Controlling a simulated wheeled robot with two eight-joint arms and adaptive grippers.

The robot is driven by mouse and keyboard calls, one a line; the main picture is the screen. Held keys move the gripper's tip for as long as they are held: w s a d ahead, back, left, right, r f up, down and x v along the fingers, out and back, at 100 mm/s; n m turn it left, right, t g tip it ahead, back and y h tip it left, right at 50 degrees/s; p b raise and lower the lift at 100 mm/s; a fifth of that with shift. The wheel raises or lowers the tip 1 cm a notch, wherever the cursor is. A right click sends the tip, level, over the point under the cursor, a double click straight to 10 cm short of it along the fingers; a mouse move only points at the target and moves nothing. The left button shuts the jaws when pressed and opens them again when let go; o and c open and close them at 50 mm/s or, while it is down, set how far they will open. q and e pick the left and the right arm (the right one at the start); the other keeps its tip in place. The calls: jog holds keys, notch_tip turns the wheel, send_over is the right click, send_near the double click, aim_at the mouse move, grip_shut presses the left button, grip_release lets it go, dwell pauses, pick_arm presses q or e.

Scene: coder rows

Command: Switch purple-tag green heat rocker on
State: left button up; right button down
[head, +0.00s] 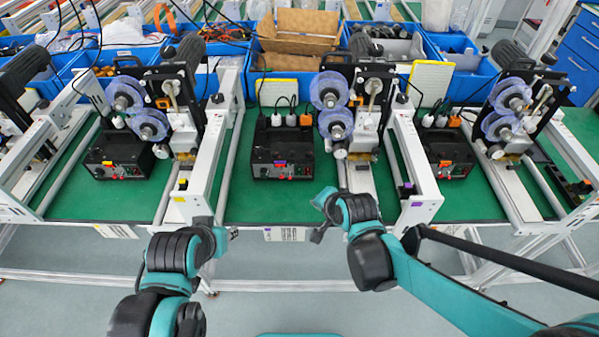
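A black control box (283,150) stands on the green bench at the middle station. It has a small purple tag (280,163) on its upper front edge. Its front panel (284,172) carries small red and other coloured controls; I cannot make out the green heat rocker or its position. My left gripper (218,227) is in front of the bench edge, left of and below this box, with its tips apart and empty. My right gripper (319,217) is in front of the bench, right of and below the box, with its fingers apart and empty. Neither touches the box.
White frame rails (217,150) and reel machines (350,130) flank the middle box. Blue bins (300,50) line the back. Green bench before the box is clear.

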aim_at(299, 171)
jog(key=a+f+m, duration=0.1)
jog(key=w+a+f+m, duration=0.1)
jog(key=a, duration=0.1)
jog(key=w+a+f+y, duration=0.1)
jog(key=shift+a+m+p, duration=0.3)
jog(key=shift+a+m, duration=0.05)
jog(key=shift+m, duration=0.05)
jog(key=shift+w+f+b, duration=0.25)
jog(key=shift+w, duration=1.2)
jog(key=shift+w+f+b, duration=0.2)
jog(key=shift+w+b, duration=0.1)
jog(key=shift+w, duration=1.1)
jog(key=shift+w+f+b, duration=0.25)
jog(key=shift+w, duration=1.2)
jog(key=shift+w, duration=0.15)
jog(key=shift+w, duration=0.3)
jog(key=shift+w+f, duration=0.1)
jog(key=shift+w, duration=0.2)
jog(key=shift+s, duration=0.1)
jog(key=shift+s, duration=0.7)
